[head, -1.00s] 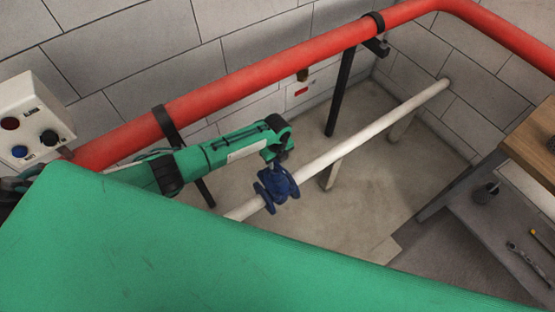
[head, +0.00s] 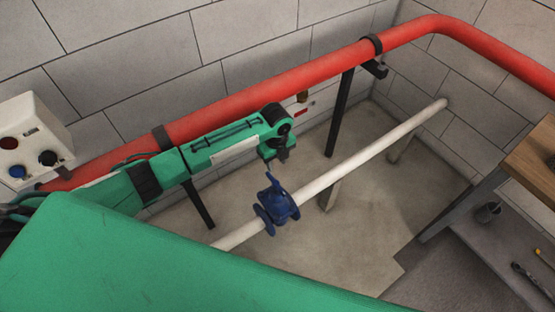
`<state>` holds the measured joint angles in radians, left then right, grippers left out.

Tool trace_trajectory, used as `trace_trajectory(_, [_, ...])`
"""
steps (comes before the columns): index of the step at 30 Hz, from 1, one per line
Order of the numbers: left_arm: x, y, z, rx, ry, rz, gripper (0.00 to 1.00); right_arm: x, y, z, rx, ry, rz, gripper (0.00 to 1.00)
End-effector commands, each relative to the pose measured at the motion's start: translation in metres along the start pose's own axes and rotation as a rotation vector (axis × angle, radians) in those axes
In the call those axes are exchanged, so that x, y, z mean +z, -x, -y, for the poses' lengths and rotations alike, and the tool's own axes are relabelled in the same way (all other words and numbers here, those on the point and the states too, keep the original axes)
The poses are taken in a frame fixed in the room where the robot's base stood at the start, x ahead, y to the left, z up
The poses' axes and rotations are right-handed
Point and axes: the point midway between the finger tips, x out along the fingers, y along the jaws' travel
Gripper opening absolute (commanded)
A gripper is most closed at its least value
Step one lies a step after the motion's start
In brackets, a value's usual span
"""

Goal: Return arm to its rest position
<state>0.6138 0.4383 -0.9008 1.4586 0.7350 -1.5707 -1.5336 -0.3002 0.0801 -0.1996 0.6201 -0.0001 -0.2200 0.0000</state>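My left arm, green with black joints, comes in from the left in the head view and reaches along the red pipe. Its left gripper (head: 283,156) points down at the arm's end, above and apart from the blue valve (head: 276,203) on the white pipe. The gripper is small and dark here, so I cannot tell whether its fingers are open or shut. Nothing visible hangs from it. My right gripper is not in view.
A red pipe (head: 330,62) on black posts runs along the block wall. The white pipe (head: 375,152) runs low above the floor. A control box (head: 30,140) with knobs is at the left. A wooden-topped bench (head: 535,160) stands at the right. The middle floor is clear.

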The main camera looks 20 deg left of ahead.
Motion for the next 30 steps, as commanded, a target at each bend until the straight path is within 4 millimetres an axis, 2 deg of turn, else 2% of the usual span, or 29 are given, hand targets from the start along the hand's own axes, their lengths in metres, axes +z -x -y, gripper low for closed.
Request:
trace_trajectory(6, [0.0,0.009,0.0,0.0,0.0,0.0,0.36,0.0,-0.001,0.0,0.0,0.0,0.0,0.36])
trace_trajectory(21, [-0.003,0.008,-0.001,-0.002,0.003,-0.002,0.36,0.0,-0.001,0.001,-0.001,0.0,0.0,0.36])
trace_trajectory(25, [-0.023,0.003,-0.004,-0.022,0.05,-0.021,0.36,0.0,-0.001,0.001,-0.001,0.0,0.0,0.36])
trace_trajectory(30, [-0.073,-0.004,-0.019,-0.085,0.229,-0.074,0.36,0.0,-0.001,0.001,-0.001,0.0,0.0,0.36])
